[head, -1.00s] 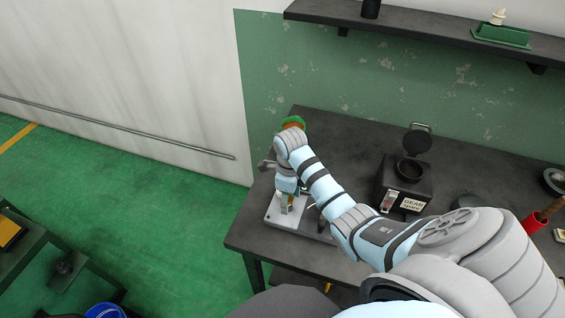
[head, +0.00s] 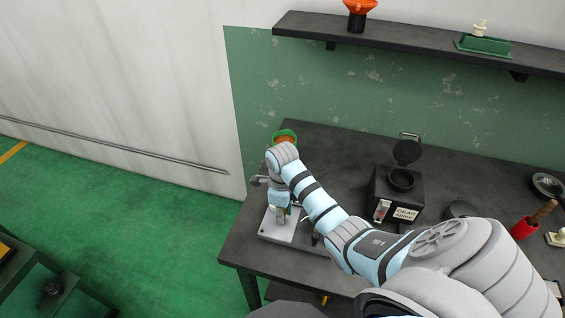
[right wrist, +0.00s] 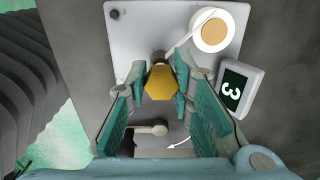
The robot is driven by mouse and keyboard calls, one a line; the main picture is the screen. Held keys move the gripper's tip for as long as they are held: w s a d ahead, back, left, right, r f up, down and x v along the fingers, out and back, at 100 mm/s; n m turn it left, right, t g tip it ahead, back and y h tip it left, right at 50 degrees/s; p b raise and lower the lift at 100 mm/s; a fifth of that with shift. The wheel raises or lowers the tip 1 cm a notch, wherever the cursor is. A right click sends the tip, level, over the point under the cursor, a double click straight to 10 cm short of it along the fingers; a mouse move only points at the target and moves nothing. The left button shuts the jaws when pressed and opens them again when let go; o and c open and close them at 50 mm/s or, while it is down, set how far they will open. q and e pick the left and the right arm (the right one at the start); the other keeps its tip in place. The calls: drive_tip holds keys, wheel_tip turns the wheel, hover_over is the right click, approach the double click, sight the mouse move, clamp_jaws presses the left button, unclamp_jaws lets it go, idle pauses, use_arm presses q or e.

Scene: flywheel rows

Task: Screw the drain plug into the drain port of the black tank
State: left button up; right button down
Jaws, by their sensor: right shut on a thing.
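The black tank (head: 383,209) stands on the dark workbench, right of my right arm, with its lid raised and a round opening on top. A label starting with "GEAR" is on its front. My right gripper (head: 281,213) points down over a pale plate (head: 268,230) near the bench's left end. In the right wrist view the gripper (right wrist: 161,88) is shut on a brass hex-headed piece (right wrist: 161,83), which looks like the drain plug. I cannot tell whether it touches the plate (right wrist: 140,30). My left gripper is not in view.
A white cylinder with a tan top (right wrist: 211,33) and a tag marked 3 (right wrist: 238,86) are beside the gripper. A grey lever (right wrist: 150,129) lies below. Bench space behind the arm is clear.

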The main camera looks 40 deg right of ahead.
drive_tip(key=shift+r, duration=0.75)
drive_tip(key=shift+r, duration=2)
